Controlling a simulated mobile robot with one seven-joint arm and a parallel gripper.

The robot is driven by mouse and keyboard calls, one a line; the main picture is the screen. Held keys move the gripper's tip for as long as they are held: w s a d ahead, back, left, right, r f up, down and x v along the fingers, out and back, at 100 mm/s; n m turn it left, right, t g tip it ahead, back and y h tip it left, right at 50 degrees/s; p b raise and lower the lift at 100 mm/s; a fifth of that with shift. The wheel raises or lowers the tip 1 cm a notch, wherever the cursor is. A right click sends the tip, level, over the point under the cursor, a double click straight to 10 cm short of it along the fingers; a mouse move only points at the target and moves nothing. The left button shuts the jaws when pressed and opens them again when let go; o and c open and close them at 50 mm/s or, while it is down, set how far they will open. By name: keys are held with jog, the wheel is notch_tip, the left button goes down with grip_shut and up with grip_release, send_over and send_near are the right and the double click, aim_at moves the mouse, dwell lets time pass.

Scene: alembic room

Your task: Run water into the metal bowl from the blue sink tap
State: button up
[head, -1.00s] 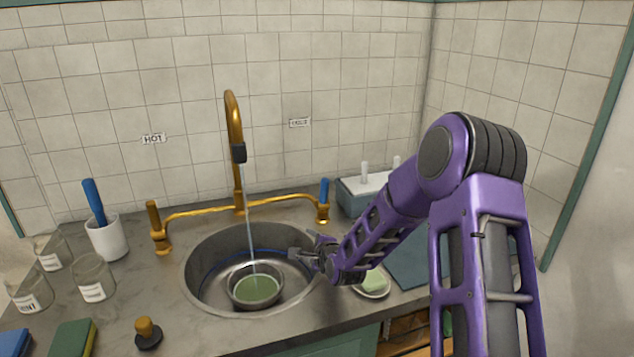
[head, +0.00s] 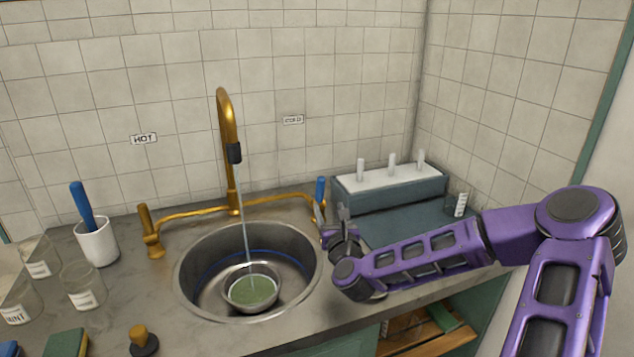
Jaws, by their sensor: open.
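The metal bowl (head: 236,298) sits upright in the round sink basin (head: 184,282), with greenish contents. A thin stream of water (head: 245,233) runs from the brass spout (head: 229,130) into it. The blue tap handle (head: 320,189) stands upright at the right end of the brass pipe; the brown handle (head: 146,220) is at the left end. My gripper (head: 332,214) is open beside and in front of the blue handle, at the basin's right rim. Its fingers point up. I cannot tell whether a finger touches the handle.
A grey box with a white top and pegs (head: 390,193) stands behind my arm at the right. Glass jars (head: 83,286), a white cup with a blue-handled tool (head: 97,242) and a brown-knobbed stopper (head: 142,340) are at the left. The counter's front left is partly clear.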

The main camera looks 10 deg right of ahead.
aim_at(318, 181)
jog(key=w, duration=1.5)
jog(key=shift+w, duration=0.4)
grip_shut()
dwell(0.6)
